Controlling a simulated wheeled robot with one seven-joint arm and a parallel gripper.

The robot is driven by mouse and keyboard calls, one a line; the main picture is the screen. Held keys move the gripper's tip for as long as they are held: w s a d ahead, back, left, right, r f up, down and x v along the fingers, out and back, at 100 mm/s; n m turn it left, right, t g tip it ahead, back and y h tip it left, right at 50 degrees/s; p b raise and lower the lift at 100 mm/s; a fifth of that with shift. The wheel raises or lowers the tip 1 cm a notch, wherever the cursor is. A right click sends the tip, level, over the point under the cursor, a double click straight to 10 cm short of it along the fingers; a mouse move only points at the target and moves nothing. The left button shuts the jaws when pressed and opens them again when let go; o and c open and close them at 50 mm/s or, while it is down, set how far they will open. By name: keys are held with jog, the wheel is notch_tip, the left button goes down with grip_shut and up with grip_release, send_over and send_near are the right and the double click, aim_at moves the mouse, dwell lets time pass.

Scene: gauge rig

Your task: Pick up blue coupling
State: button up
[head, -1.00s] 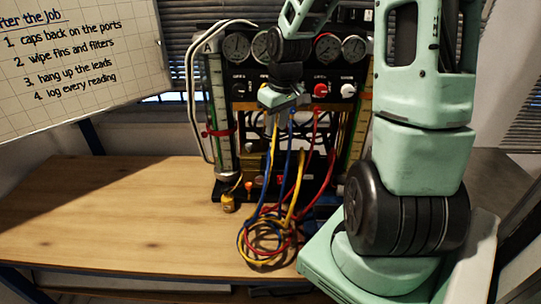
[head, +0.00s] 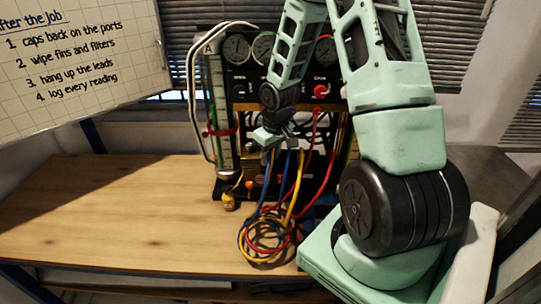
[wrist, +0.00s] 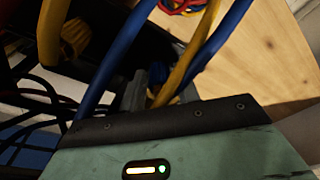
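My gripper (head: 280,140) is in front of the lower part of the gauge rig (head: 221,190), among the hoses. A blue hose (head: 287,165) runs down just below it, beside yellow and red hoses. In the wrist view, my gripper's body fills the bottom, and a small dark blue piece (wrist: 157,72) shows just beyond it, between blue and yellow hoses. This may be the blue coupling, but it is partly hidden and dark. A thick blue hose (wrist: 115,50) crosses close in front. I cannot tell whether the fingers are apart or closed on anything.
Coiled blue, red and yellow hoses (head: 262,238) lie at the front of the wooden bench (head: 110,210). A whiteboard (head: 70,65) hangs at upper left. The bench's left side is clear.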

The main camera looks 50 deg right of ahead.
grip_shut()
dwell(0.3)
